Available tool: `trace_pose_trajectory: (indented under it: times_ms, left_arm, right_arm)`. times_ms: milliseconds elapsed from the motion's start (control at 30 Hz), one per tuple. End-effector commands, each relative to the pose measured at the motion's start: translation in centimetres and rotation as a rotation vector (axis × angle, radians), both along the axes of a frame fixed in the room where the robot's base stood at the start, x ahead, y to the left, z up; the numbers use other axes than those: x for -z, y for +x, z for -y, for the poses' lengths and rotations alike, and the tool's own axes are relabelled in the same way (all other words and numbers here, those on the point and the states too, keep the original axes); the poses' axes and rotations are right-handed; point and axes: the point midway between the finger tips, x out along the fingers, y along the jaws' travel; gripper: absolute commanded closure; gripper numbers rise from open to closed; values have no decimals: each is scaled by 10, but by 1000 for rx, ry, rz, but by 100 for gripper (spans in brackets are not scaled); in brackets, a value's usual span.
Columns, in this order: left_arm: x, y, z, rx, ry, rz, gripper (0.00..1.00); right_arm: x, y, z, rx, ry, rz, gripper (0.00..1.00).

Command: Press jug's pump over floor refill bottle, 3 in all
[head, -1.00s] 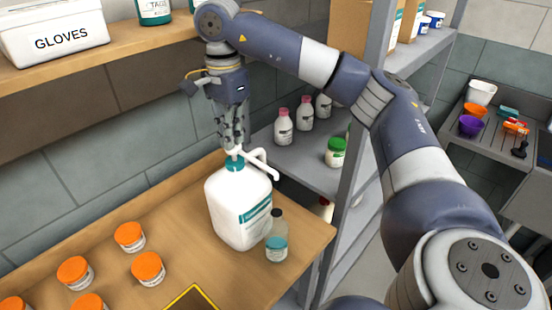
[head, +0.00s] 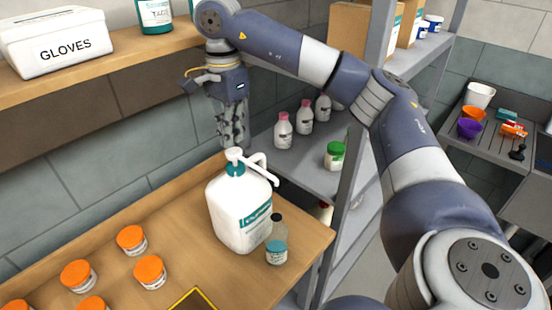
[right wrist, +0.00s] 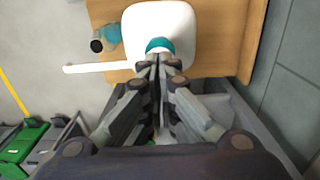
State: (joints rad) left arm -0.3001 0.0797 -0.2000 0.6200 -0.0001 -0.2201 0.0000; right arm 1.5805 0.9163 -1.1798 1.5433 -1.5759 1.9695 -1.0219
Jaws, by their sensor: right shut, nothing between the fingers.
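The white jug (head: 238,215) with a teal collar and a white pump (head: 236,155) stands upright on the wooden bench. Its spout (head: 262,166) points right in the head view and left in the right wrist view (right wrist: 95,68). A small clear bottle (head: 277,252) with a teal label and dark top stands beside the jug; it also shows in the right wrist view (right wrist: 110,35). My right gripper (head: 229,145) is shut and empty, pointing down at the pump head. Its fingertips (right wrist: 158,62) cover the pump top in the wrist view; I cannot tell whether they touch. My left gripper is out of view.
Several orange-lidded jars (head: 132,240) stand on the bench's left. A grey shelf (head: 300,150) behind holds pink-capped bottles and a green-lidded jar (head: 335,154). A gloves box (head: 55,45) sits on the upper shelf (head: 130,55). A sink (head: 500,140) is at far right.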

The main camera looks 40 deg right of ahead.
Motion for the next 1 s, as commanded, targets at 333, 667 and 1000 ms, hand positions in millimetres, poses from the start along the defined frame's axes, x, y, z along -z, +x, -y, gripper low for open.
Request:
trace_pose_trajectory:
  times_ms: [333, 667, 1000]
  left_arm:
    - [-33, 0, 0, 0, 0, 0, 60]
    - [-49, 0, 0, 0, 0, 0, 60]
    - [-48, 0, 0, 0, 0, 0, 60]
  right_arm:
    - [-38, 0, 0, 0, 0, 0, 100]
    - [-57, 0, 0, 0, 0, 0, 100]
    - [-56, 0, 0, 0, 0, 0, 100]
